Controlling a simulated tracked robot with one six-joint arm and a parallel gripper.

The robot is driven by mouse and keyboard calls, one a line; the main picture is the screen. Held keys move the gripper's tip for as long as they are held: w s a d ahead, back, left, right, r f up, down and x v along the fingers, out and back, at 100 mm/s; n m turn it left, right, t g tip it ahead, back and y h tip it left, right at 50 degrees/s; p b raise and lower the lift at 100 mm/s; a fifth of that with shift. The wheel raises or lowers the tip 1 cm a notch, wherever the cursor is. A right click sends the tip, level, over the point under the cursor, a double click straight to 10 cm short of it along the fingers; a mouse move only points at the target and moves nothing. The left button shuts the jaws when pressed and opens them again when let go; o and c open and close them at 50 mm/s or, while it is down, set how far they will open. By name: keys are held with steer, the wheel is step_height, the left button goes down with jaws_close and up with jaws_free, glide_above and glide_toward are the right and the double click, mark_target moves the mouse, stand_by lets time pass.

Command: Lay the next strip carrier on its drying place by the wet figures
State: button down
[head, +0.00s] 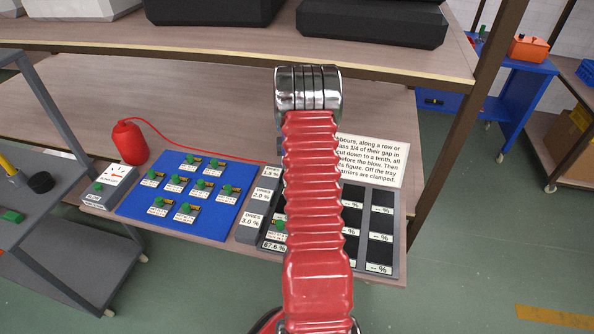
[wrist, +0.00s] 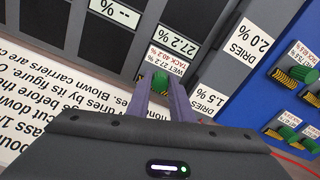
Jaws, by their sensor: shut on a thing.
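In the wrist view, my gripper (wrist: 158,88) is shut on the green knob of a strip carrier (wrist: 160,82). Its label reads wet 27.2 % and tack 40.2 %. The carrier is at the tray's first place beside the "DRIES 1.5 %" label (wrist: 210,98); the display (wrist: 180,46) there reads 27.2 %. I cannot tell whether it fully rests on the tray. In the head view my red arm hides gripper and carrier. Several other carriers lie on the blue mat (head: 228,222). Another carrier (head: 279,225) lies in the tray (head: 394,262) by the 3.0 % label, above an 87.6 % display.
Right-hand tray places are dark and empty, their displays showing dashes. A printed card (head: 375,158) lies behind the tray. A red bottle (head: 129,142) with a thin red hose and a small grey box (head: 112,186) stand left. A shelf (head: 230,43) overhangs the bench.

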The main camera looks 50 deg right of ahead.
stand_by(0.3)
steer(key=c, duration=1.5)
jaws_free()
step_height(320, 180, up, 6)
steer(key=shift+f, duration=0.2)
steer(key=shift+r+n, duration=0.1)
steer(key=shift+n, duration=0.2)
steer(key=shift+w+a, duration=0.15)
steer(key=shift+w, duration=0.1)
steer(key=w+a+r+n, duration=0.1)
steer(key=w+a, duration=0.3)
steer(key=a, duration=0.4)
steer(key=w+a+r+n, duration=0.2)
steer(key=w+a, duration=0.2)
steer(key=a, duration=0.5)
steer(key=w+a+r+n, duration=0.2)
steer(key=w+a, duration=0.3)
steer(key=a, duration=0.3)
steer(key=shift+a, duration=0.25)
